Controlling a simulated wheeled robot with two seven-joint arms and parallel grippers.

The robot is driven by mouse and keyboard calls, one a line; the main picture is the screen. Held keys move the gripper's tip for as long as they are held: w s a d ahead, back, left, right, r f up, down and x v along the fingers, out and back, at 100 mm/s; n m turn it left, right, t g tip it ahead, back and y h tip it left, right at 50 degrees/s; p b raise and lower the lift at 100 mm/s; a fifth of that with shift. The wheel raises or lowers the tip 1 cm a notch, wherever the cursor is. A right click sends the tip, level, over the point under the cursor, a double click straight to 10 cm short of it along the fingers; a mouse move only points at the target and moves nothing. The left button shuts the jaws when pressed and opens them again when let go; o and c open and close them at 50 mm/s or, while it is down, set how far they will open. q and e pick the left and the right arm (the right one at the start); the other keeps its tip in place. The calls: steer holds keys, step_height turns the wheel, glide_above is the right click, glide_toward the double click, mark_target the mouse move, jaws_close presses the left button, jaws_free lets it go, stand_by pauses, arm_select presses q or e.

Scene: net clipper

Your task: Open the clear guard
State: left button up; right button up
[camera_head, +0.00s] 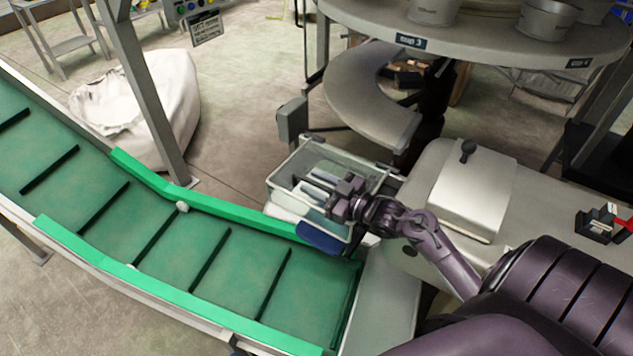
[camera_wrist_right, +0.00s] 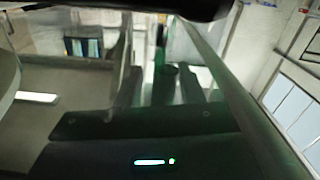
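No handle shows clearly. My left gripper is not in view.
The green conveyor (camera_head: 165,240) with dark cleats runs along the left. A round table (camera_head: 480,45) with metal buckets is behind. A white sack (camera_head: 150,100) sits at the back left.

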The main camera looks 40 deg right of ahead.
jaws_close()
steer(key=shift+r, duration=0.15)
